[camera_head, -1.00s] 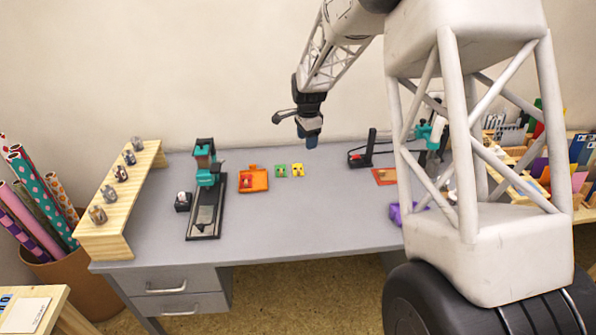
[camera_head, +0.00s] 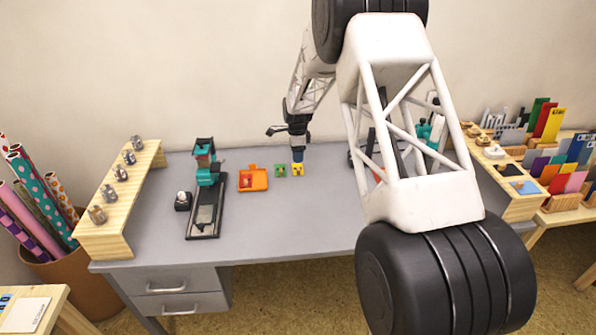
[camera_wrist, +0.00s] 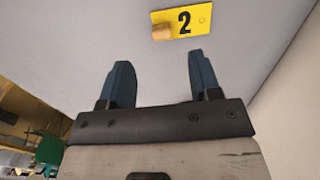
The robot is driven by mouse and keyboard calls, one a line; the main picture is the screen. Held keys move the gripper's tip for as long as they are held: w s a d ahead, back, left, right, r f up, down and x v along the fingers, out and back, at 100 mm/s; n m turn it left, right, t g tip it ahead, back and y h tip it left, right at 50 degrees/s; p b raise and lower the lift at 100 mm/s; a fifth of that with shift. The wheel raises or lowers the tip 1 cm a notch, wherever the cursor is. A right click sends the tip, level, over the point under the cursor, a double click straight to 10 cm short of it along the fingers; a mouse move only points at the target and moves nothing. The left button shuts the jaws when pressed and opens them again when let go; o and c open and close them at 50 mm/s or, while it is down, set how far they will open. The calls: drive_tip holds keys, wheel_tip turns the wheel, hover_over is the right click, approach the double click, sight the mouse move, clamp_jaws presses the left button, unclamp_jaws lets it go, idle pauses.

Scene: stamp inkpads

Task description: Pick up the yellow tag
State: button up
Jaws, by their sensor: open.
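The yellow tag (camera_head: 297,170) lies flat on the grey desk, at the right end of a short row of small items. In the wrist view the yellow tag (camera_wrist: 198,20) shows a black "2" and a small wooden knob on its left part. My gripper (camera_head: 297,156) is just above the tag in the head view, pointing down. In the wrist view my gripper (camera_wrist: 157,72) is open and empty, its two blue fingers apart. The tag lies beyond the fingertips, a little to the right of their middle, and is not between them.
A green tag (camera_head: 281,170) lies close to the left of the yellow one. Further left are an orange tray (camera_head: 262,179) and a black and teal stamp press (camera_head: 205,212). The desk (camera_head: 290,225) in front is clear. The wall stands close behind.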

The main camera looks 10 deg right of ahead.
drive_tip(key=shift+f, duration=1.3)
drive_tip(key=shift+f, duration=2.6)
drive_tip(key=c, duration=0.8)
